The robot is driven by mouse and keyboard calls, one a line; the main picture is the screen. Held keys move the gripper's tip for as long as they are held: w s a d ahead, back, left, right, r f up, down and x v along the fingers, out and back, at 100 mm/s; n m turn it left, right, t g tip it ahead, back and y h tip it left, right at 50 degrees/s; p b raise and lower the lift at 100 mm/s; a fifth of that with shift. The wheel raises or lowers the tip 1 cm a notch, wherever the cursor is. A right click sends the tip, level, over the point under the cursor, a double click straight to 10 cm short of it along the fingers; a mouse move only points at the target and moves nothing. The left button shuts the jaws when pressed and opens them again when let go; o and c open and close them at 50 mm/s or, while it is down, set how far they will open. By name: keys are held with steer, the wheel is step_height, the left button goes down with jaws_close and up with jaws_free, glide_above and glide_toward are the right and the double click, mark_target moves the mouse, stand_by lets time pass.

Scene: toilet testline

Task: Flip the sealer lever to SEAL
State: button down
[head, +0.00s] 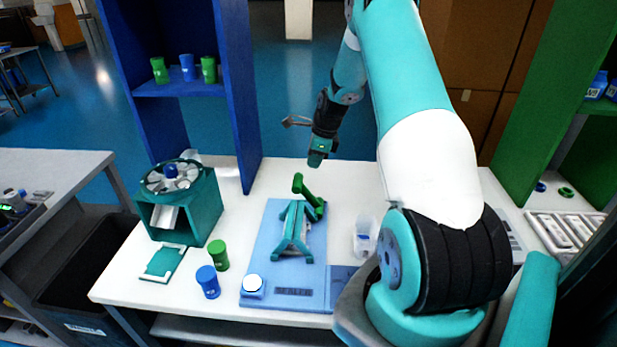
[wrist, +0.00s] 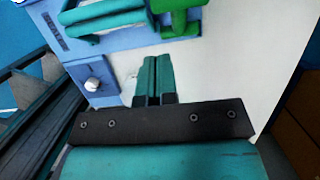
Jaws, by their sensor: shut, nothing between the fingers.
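The sealer is a blue base plate (head: 265,240) on the white table with a teal frame (head: 293,235) on it. Its green lever (head: 308,192) stands tilted at the back of the frame, its upper end raised. In the wrist view the green lever (wrist: 180,18) shows at the top edge, beside the teal frame (wrist: 108,20). My gripper (head: 316,160) hangs above the table, behind and a little right of the lever and apart from it. In the wrist view its fingers (wrist: 155,70) are together with nothing between them. No SEAL marking is readable.
A teal machine with a round carousel (head: 185,200) stands at the left. A green cup (head: 218,255) and a blue cup (head: 208,281) stand beside the plate. A clear container (head: 365,238) is to its right. A blue shelf (head: 240,100) rises behind. The table's back middle is clear.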

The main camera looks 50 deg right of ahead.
steer(key=shift+w+a+b+v, duration=0.15)
steer(key=shift+b+v, duration=0.1)
steer(key=shift+v, duration=1)
steer(key=shift+w+a+b+v, duration=0.1)
steer(key=shift+a+b+v, duration=0.15)
steer(key=shift+v, duration=1.05)
steer(key=shift+d, duration=0.1)
